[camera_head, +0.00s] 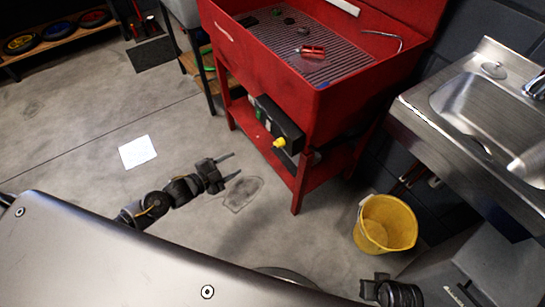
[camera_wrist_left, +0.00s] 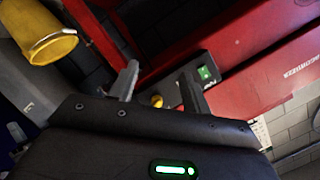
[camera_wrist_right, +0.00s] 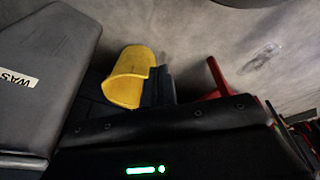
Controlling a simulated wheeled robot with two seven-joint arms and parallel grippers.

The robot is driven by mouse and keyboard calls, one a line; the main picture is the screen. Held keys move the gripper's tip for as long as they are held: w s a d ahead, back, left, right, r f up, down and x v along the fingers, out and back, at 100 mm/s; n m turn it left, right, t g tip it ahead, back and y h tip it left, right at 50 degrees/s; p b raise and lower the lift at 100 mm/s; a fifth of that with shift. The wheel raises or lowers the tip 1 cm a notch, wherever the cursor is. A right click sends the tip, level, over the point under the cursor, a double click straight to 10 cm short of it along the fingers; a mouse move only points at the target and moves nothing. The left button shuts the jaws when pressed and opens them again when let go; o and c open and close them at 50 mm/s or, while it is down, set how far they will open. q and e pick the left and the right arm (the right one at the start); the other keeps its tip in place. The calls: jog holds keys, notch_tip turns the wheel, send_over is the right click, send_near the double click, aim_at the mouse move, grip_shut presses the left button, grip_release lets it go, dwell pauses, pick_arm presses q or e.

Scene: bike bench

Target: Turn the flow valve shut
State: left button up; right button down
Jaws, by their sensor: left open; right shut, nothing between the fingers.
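The yellow knob of the flow valve (camera_head: 280,142) sticks out of a black control box (camera_head: 272,120) on the front of the red parts washer. My left gripper (camera_head: 236,165) is open and empty, to the left of the knob and a little lower in the head view, apart from it. In the left wrist view the knob (camera_wrist_left: 157,100) shows between the two open fingers (camera_wrist_left: 158,71), beyond them. My right gripper (camera_head: 374,284) is low at the bottom right, far from the knob. Its fingers (camera_wrist_right: 158,76) are shut and empty.
The red washer (camera_head: 250,65) has a ribbed tray holding a red-handled tool (camera_head: 312,51). A yellow bucket (camera_head: 386,224) stands below the steel sink (camera_head: 470,100). A white sheet (camera_head: 137,152) lies on the floor. The floor left of the washer is mostly clear.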

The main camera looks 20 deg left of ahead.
aim_at(279, 143)
pick_arm(q)
jog(key=s+d+r+m+h+b, duration=0.2)
jog(key=d+r+m+h, duration=0.3)
jog(key=r, duration=0.4)
jog(key=b+x, duration=0.1)
jog(key=x, duration=1)
jog(key=shift+d+f+g, duration=0.2)
jog(key=shift+f+g, duration=0.1)
jog(key=shift+f, duration=0.3)
pick_arm(e)
jog(key=w+v, duration=0.1)
jog(key=v, duration=0.7)
jog(key=shift+r+t, duration=0.4)
jog(key=shift+r, duration=0.1)
pick_arm(q)
jog(key=c, duration=1)
pick_arm(e)
jog(key=shift+s, duration=0.15)
